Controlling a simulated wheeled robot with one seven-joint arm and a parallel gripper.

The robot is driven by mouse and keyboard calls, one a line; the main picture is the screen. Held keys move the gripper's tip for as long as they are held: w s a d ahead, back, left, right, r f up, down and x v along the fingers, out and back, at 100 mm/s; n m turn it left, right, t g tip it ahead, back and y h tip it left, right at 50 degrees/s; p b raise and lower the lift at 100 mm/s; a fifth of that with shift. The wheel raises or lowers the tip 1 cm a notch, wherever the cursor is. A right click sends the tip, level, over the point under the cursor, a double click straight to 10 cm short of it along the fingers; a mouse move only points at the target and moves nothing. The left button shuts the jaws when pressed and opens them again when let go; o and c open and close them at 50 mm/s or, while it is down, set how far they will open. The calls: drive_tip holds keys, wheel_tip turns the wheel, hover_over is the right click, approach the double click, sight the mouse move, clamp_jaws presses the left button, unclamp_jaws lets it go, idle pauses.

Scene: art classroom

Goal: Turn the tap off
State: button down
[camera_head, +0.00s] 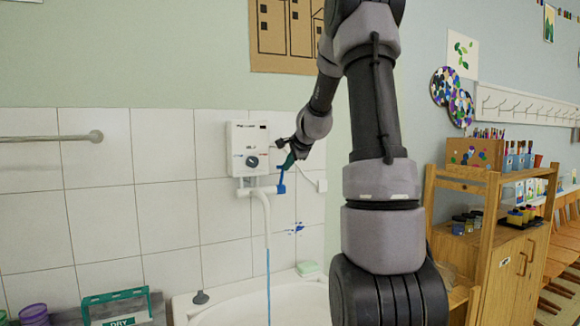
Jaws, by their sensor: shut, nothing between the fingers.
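A white water heater box (236,150) with a dark dial (252,161) hangs on the tiled wall. A white spout pipe (265,205) bends down from its underside. A thin blue stream of water (268,285) runs from the spout toward the white basin (300,306). A blue tap handle (281,187) stands up at the right of the pipe fitting. My gripper (287,162) is shut and empty just above the handle, right of the heater. Whether its fingertips touch the handle cannot be told.
A green soap bar (307,267) lies on the basin rim, near a dark stopper (200,298). A green rack (117,303) stands at the lower left, beside a purple container (34,314). A wooden shelf unit (490,225) with art supplies stands at the right.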

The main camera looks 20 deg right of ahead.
drive_tip(key=w, duration=0.1)
drive_tip(key=w+r, duration=0.1)
drive_tip(key=w, duration=0.2)
drive_tip(key=shift+r, duration=0.35)
drive_tip(key=shift+s, duration=0.15)
